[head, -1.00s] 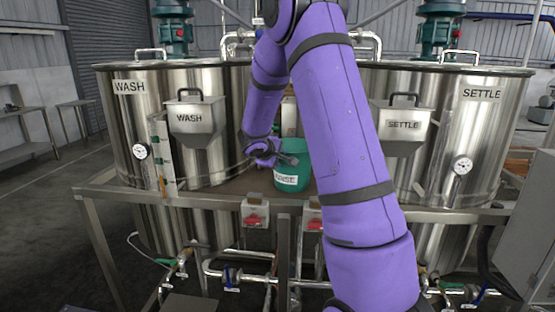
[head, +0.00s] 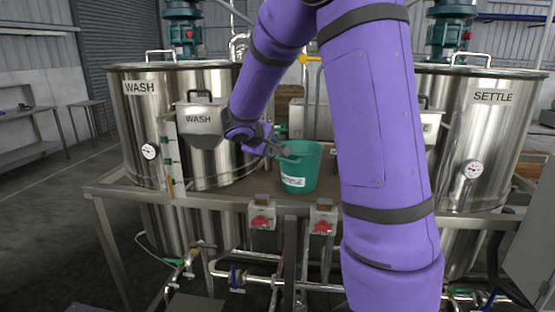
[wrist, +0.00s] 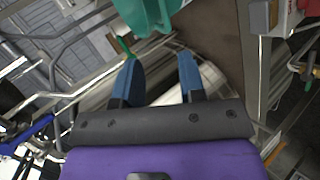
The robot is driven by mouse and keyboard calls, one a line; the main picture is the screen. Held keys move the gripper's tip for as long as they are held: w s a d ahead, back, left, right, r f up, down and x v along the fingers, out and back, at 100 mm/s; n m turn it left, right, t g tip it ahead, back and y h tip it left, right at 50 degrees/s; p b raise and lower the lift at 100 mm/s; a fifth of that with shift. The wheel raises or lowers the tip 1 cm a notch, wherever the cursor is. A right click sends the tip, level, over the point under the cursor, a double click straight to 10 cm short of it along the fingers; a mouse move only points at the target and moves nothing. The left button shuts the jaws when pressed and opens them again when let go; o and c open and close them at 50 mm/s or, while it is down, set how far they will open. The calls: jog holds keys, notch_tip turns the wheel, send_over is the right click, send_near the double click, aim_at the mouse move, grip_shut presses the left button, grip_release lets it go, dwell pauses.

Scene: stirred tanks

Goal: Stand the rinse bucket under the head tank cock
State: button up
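The green rinse bucket (head: 306,172) with a white label stands upright on the bench between the two big tanks; it also shows at the top of the wrist view (wrist: 152,14). My gripper (head: 284,150) is at the left side of the bucket's rim in the head view. In the wrist view my gripper (wrist: 157,62) has its two blue fingers spread, with no object seen gripped between them. The bucket lies beyond the fingertips. A yellow lever or pipe (head: 308,59) shows above and behind the bucket; I cannot tell whether it is the head tank cock.
The wash tank (head: 137,110) stands left and the settle tank (head: 490,130) right, partly behind my arm. The WASH hopper (head: 199,119) is close to my gripper. Two red-knobbed switch boxes (head: 262,216) hang on the bench's front edge, with pipes below.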

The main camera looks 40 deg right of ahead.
jog(key=a+r+t+y, duration=0.4)
jog(key=a+r+t, duration=0.3)
jog(key=a+r, duration=0.25)
jog(key=s+a+r+t+y, duration=0.1)
jog(key=s+a+r+y, duration=0.4)
jog(key=a, duration=0.4)
jog(key=s+f+m+g, duration=0.1)
jog(key=s+f+g, duration=0.1)
jog(key=s, duration=0.6)
jog(key=s+a+f+m+g, duration=0.1)
jog(key=s+f+g, duration=0.1)
jog(key=s, duration=0.7)
jog(key=s+a+f+m+g+y, duration=0.1)
jog(key=s+f+g, duration=0.1)
jog(key=s, duration=0.6)
jog(key=shift+s+a+f+m+g, duration=0.25)
jog(key=shift+s+m+g, duration=0.05)
jog(key=shift+s+g, duration=0.1)
